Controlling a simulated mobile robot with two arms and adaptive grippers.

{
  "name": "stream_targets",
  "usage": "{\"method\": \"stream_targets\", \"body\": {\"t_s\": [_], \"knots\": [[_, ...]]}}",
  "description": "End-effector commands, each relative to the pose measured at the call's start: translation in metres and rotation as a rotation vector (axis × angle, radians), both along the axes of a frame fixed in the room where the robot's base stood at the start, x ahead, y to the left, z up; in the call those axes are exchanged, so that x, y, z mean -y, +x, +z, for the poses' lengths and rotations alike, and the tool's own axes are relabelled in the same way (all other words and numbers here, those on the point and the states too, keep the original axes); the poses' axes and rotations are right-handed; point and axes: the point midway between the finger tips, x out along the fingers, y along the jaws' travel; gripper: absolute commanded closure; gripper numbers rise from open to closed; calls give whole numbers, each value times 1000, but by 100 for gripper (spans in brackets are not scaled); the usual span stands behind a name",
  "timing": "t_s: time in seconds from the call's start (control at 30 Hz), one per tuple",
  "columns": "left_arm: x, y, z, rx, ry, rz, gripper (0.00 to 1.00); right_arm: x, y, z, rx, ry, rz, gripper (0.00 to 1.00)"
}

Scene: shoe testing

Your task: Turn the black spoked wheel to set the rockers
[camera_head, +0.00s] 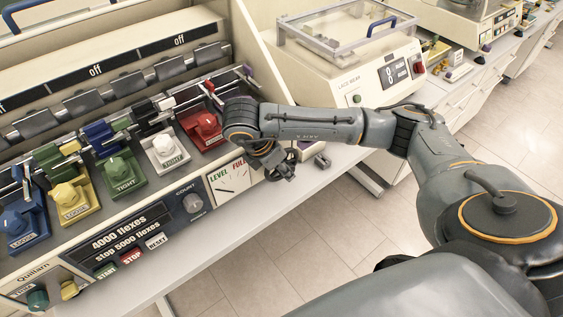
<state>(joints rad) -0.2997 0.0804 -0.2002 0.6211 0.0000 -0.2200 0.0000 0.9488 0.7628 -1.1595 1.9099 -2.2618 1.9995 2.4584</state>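My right arm reaches in from the right in the head view, and its gripper (283,172) points down at the right end of the cream flexing machine (192,240). Dark shapes crowd around the gripper, and I cannot tell the black spoked wheel apart from the fingers there. The wheel is probably hidden behind the gripper and wrist. Whether the fingers are open or shut does not show. The rockers (130,82) are a row of grey bars along the machine's upper part, under a black strip marked "off". My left gripper is out of view.
Colored clamps with knobs line the machine, including a red knob (207,124) and a white knob (164,148) near my wrist. A panel reads "4000 flexes" (119,239). A lace wear tester (345,80) stands behind my forearm. The floor in front is clear.

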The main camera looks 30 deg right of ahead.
Motion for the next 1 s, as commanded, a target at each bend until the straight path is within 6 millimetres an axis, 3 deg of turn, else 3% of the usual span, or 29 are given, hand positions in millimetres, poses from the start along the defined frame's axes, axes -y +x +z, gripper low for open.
{"method": "stream_targets", "body": {"t_s": [0.2, 0.67, 0.7, 0.73, 1.0], "knots": [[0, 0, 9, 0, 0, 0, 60, -1, -5, -4, -18, -55, 4, 98], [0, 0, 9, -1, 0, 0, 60, -1, -6, -7, -18, -67, 4, 98], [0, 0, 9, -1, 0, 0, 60, -1, -6, -7, -18, -67, 4, 60], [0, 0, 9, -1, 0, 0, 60, -1, -6, -7, -17, -66, 4, 54], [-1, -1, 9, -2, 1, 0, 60, -1, -3, -4, -7, -65, 3, 51]]}}
